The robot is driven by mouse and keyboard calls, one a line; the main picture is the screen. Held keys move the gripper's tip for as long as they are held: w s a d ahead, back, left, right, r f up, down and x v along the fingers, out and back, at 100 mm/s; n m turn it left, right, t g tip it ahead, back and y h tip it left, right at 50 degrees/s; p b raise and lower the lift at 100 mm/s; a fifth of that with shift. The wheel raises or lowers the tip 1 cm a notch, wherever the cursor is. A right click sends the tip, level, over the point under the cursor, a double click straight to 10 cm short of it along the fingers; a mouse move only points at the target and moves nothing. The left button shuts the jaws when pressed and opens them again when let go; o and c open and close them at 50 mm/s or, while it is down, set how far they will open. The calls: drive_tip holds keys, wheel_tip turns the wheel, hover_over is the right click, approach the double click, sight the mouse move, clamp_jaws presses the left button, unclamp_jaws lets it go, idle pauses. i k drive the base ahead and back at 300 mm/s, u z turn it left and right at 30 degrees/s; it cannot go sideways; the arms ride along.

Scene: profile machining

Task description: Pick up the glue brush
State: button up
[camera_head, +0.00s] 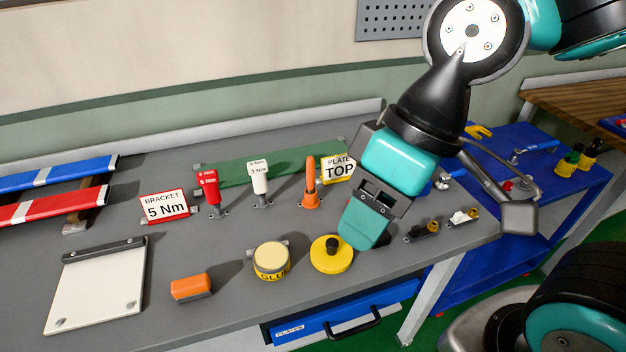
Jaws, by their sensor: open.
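No thing here is marked as a glue brush, and I cannot tell for sure which one it is. A round pot marked GLUE (272,265) with a cream top stands near the bench front. Right of it lies a yellow disc with a black knob (331,258). Behind them an orange upright handle (310,180) stands in an orange base. My gripper (365,226) is open and points down, just right of the yellow disc and in front of the orange handle. Its near teal finger hides the far one. I see nothing held in it.
Red (209,188) and white (260,178) upright tools stand behind the pot, near the BRACKET 5 Nm sign (165,206) and PLATE TOP sign (338,169). An orange block (190,287) and a clipboard (98,287) lie left. Small fittings (463,217) sit at right.

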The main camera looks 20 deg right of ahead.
sight(310, 163)
drive_tip(key=z, duration=0.2)
drive_tip(key=i, duration=0.4)
drive_tip(key=u, duration=0.75)
